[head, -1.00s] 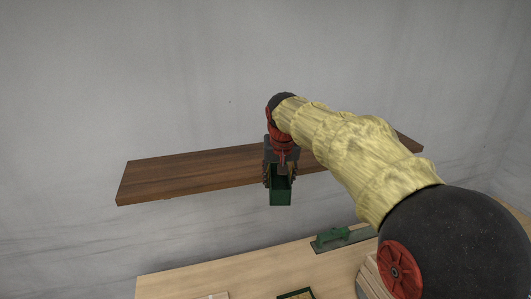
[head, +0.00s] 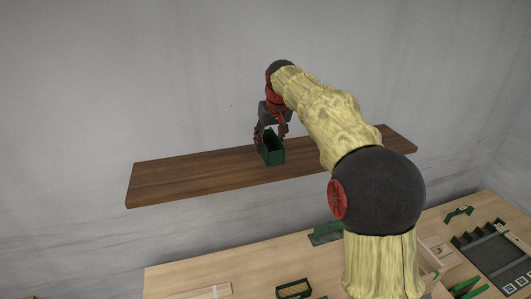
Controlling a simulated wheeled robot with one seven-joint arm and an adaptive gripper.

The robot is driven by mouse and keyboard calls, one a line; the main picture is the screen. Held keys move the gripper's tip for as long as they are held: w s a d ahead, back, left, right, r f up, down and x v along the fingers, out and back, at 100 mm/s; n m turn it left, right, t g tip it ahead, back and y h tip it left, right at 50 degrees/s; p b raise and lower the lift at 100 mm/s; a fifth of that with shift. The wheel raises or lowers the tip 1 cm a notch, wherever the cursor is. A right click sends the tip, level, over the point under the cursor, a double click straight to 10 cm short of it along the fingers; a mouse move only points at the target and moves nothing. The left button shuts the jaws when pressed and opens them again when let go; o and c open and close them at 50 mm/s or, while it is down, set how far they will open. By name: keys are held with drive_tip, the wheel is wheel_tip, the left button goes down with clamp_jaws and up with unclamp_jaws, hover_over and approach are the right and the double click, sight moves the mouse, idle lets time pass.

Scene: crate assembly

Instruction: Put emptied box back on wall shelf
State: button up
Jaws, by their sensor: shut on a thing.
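A small green open-topped box (head: 274,158) is at the wall shelf, near the middle of its length. My gripper (head: 271,137) is above the box, with its fingers on the box's sides, and is shut on it. The box looks upright; I cannot tell whether its bottom touches the shelf. The inside of the box looks dark, with nothing visible in it. The brown wooden wall shelf (head: 190,178) is otherwise bare on its left part. My arm hides some of its right part.
Below is a wooden workbench (head: 250,268). The shelf left of the box is free.

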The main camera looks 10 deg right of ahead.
drive_tip(key=w+f, duration=0.1)
drive_tip(key=w+f+p, duration=0.1)
drive_tip(key=w+f, duration=0.3)
drive_tip(key=shift+a+f+p, duration=0.15)
drive_tip(key=shift+a+p, duration=0.15)
drive_tip(key=shift+p, duration=0.1)
drive_tip(key=f+p, duration=0.1)
drive_tip(key=f, duration=0.2)
drive_tip(key=shift+w+f+p, duration=0.2)
drive_tip(key=shift+p, duration=0.15)
drive_tip(key=shift+s+f, duration=0.1)
drive_tip(key=shift+f, duration=0.1)
drive_tip(key=shift+f, duration=0.2)
drive_tip(key=o, duration=1)
drive_tip(key=shift+o, duration=0.7)
